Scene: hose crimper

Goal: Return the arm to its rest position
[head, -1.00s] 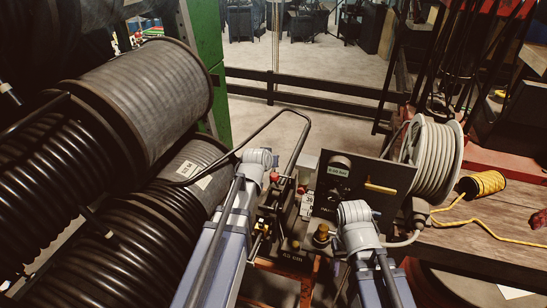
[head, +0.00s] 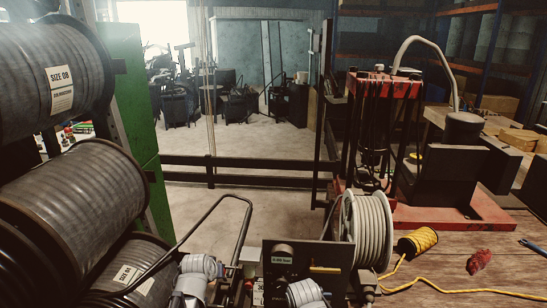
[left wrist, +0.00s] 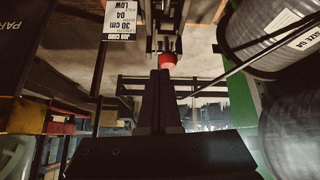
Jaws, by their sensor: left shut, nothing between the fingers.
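In the left wrist view my left gripper (left wrist: 160,72) is shut and empty, its dark fingers pressed together. A red knob-like part (left wrist: 168,60) shows just beyond the fingertips; I cannot tell whether they touch. In the head view only upper parts of my two arms show at the bottom edge; neither gripper shows there. A dark panel with a small pressure display (head: 283,258) stands between and behind the arms. My right gripper is in neither view.
Large hose reels (head: 75,200) crowd the left, beside a green post (head: 135,120). A red-framed machine (head: 385,90) stands behind. A job card (left wrist: 118,22) hangs in the left wrist view.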

